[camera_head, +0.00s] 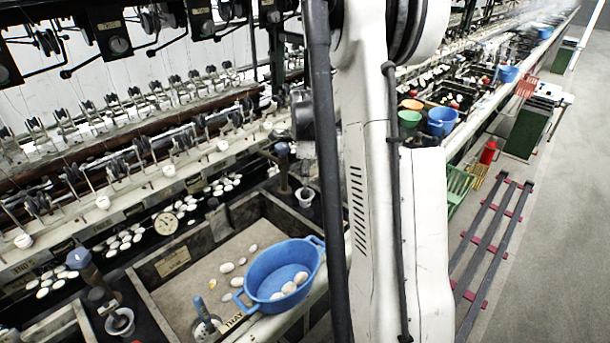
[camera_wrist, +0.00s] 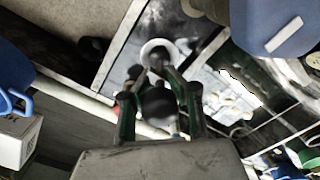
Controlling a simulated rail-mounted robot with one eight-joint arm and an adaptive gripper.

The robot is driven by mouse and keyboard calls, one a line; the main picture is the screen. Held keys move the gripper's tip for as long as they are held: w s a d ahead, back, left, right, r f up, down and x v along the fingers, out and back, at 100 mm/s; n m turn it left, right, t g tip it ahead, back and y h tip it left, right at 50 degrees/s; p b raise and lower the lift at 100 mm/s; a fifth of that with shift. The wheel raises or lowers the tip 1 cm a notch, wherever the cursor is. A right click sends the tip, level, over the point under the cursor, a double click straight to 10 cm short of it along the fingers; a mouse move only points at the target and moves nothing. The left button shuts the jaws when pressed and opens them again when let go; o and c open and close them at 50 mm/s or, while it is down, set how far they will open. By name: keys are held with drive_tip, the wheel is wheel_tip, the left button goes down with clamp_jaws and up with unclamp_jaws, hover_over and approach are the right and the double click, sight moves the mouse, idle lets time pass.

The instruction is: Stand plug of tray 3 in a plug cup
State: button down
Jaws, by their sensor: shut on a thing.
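In the wrist view my gripper (camera_wrist: 160,82) is shut on a dark, rounded, blurred piece (camera_wrist: 160,105), which looks like the plug. A white round plug cup (camera_wrist: 158,45) shows just beyond the fingertips. I cannot tell whether the plug's lower end is in the cup or above it. In the head view my arm hides the gripper and plug. White cups show there at the front left (camera_head: 119,322) and near the middle (camera_head: 305,194). A tray basin (camera_head: 140,287) lies at the lower left; its label is too blurred to read.
A blue basket (camera_head: 252,272) with white cocoons stands at the basin's front edge. A blue-handled fitting (camera_head: 203,320) is beside it. Reeling fittings and dials line the back.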

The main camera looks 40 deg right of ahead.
drive_tip(key=c, duration=1.7)
unclamp_jaws()
wheel_tip(320, 180, up, 12)
drive_tip(key=shift+a, duration=0.1)
